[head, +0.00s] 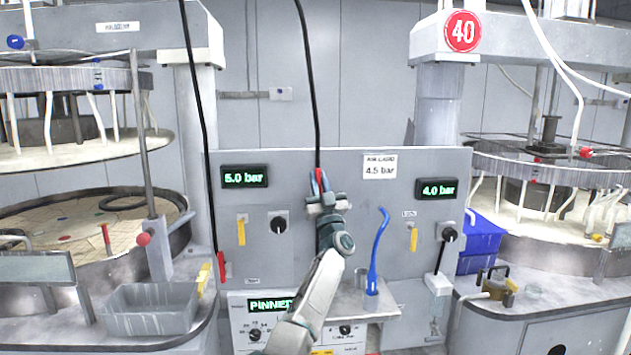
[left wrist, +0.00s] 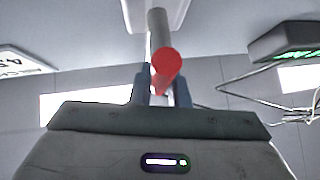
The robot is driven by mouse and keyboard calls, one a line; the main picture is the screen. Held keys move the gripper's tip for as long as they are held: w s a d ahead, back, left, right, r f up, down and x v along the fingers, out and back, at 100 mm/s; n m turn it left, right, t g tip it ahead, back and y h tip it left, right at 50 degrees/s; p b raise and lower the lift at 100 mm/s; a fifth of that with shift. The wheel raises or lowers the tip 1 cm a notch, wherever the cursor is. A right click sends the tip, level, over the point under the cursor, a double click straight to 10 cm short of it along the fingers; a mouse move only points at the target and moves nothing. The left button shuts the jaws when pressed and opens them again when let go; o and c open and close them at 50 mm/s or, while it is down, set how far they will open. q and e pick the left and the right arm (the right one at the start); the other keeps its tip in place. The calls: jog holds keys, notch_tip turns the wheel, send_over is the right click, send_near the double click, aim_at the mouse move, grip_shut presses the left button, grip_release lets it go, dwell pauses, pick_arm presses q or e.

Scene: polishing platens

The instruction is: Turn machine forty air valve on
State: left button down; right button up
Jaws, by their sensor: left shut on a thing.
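The machine forty sign (head: 462,31), a red disc, is on the column at the right. The grey control panel (head: 345,225) is in front of me, with a "5.0 bar" display (head: 244,177) at left and a "4.0 bar" display (head: 437,189) at right. My left gripper (head: 319,184) is at the panel's top middle, shut on a red-ended piece (head: 320,178) below a hanging black hose (head: 312,95). In the left wrist view, the red end (left wrist: 166,64) shows between the fingers. The fingers partly hide it, and its valve position is unclear. My right gripper is out of view.
Yellow handles (head: 241,232) (head: 413,239) and black knobs (head: 278,225) (head: 449,234) are on the panel. A grey bin (head: 151,309) is at left, a blue bin (head: 481,243) at right. Polishing machines flank the panel.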

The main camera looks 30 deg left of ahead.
pick_arm(q)
jog(key=shift+d+m+t+h, duration=0.1)
jog(key=shift+m+t+h, duration=0.4)
jog(key=shift+m, duration=0.2)
jog(key=c, duration=1.4)
grip_release()
jog(key=shift+w, duration=0.1)
jog(key=b+v, duration=0.4)
jog(key=v, duration=0.7)
jog(key=shift+f, duration=0.1)
